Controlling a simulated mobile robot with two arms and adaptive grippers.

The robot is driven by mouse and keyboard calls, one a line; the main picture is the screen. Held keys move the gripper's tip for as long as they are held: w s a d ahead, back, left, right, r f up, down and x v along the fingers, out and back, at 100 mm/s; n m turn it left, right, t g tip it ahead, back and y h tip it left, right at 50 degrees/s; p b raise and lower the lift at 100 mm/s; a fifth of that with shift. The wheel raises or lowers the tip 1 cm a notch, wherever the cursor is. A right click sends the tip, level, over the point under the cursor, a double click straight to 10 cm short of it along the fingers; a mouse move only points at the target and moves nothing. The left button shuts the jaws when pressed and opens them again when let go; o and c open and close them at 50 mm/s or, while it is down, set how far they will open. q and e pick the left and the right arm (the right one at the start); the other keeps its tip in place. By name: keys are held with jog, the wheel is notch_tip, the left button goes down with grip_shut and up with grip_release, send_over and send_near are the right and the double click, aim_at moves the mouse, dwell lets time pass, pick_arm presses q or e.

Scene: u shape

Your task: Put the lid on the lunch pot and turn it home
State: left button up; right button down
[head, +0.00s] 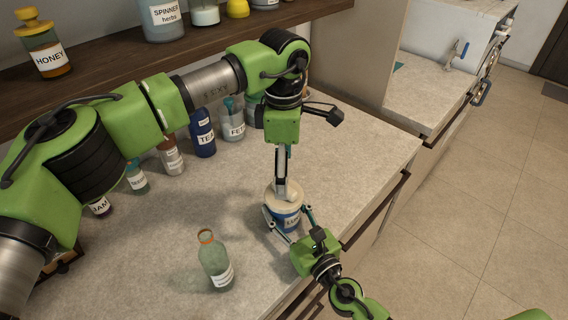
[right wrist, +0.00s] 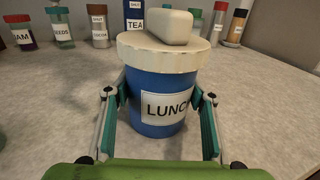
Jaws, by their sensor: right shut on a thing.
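The lunch pot (right wrist: 155,112) is blue with a white LUNCH label and stands upright near the counter's front edge; it also shows in the head view (head: 289,222). The cream lid (right wrist: 150,52), with a pale block-shaped handle (right wrist: 165,26), sits on its top and looks level. Whether it is turned home cannot be told. My right gripper (head: 286,219) is shut on the pot's sides, one finger on each side. My left gripper (head: 281,195) points down over the lid in the head view. Its fingers look edge-on, and the right wrist view shows none on the handle.
A green glass bottle (head: 215,262) stands on the counter left of the pot. Several labelled jars, including a blue TEA one (head: 203,135), line the back. A shelf (head: 150,50) with a honey jar (head: 45,48) hangs above. Counter (head: 160,235) between bottle and jars is clear.

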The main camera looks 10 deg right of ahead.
aim_at(284, 208)
pick_arm(q)
jog(key=n, duration=0.4)
jog(key=shift+r, duration=0.15)
jog(key=n, duration=0.4)
jog(key=shift+r, duration=0.15)
jog(key=n, duration=0.6)
jog(key=shift+r+n, duration=0.25)
jog(key=shift+n, duration=0.05)
jog(key=shift+f, duration=4)
